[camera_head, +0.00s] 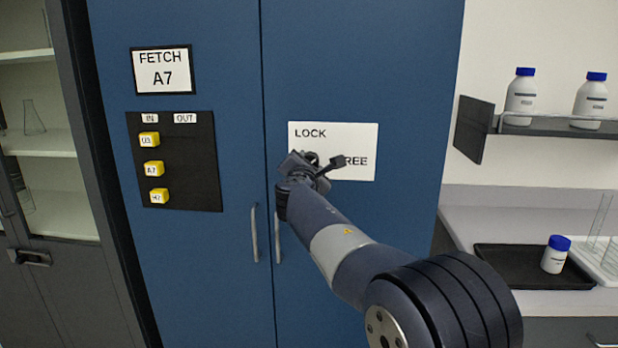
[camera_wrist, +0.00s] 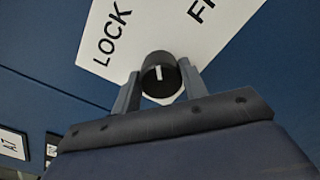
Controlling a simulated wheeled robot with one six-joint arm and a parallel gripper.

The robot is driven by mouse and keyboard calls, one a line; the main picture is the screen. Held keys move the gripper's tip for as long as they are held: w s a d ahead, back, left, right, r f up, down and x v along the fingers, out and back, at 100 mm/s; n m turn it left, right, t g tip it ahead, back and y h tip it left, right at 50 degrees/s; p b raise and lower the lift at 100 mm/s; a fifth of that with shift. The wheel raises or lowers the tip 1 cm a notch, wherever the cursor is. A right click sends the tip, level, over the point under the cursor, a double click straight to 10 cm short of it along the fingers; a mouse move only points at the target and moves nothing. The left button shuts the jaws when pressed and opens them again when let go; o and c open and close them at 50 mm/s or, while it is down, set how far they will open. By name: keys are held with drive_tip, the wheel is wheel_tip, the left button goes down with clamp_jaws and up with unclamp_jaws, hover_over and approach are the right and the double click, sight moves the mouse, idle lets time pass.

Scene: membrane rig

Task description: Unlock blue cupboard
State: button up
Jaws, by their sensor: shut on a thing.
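The blue cupboard (camera_head: 395,75) has two doors with a vertical handle each. A white plate (camera_head: 350,133) on its right door reads LOCK at upper left and FREE at lower right, partly covered by my gripper (camera_head: 322,163). In the wrist view, a round black knob (camera_wrist: 157,80) with a short white mark sits at the white plate (camera_wrist: 150,28). My gripper (camera_wrist: 159,76) is shut on the knob, one finger on each side. The mark points roughly up in that view, between the two words; I cannot tell its exact setting.
A FETCH A7 sign (camera_head: 162,70) and a black IN/OUT board (camera_head: 190,175) with yellow tags under IN are on the left door. A shelf with bottles (camera_head: 590,100) and a counter with a black tray (camera_head: 510,262) stand right. A glass-fronted cabinet (camera_head: 50,200) stands left.

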drive_tip(key=m+b, duration=0.5)
drive_tip(key=m, duration=0.2)
drive_tip(key=shift+f+m+b, duration=0.15)
drive_tip(key=shift+m+b, duration=0.25)
idle(0.4)
drive_tip(key=o, duration=1)
drive_tip(key=s+b, duration=0.3)
drive_tip(key=s, duration=0.7)
drive_tip(key=shift+s+a, duration=0.1)
drive_tip(key=shift+s, duration=0.3)
drive_tip(key=shift+w, duration=0.1)
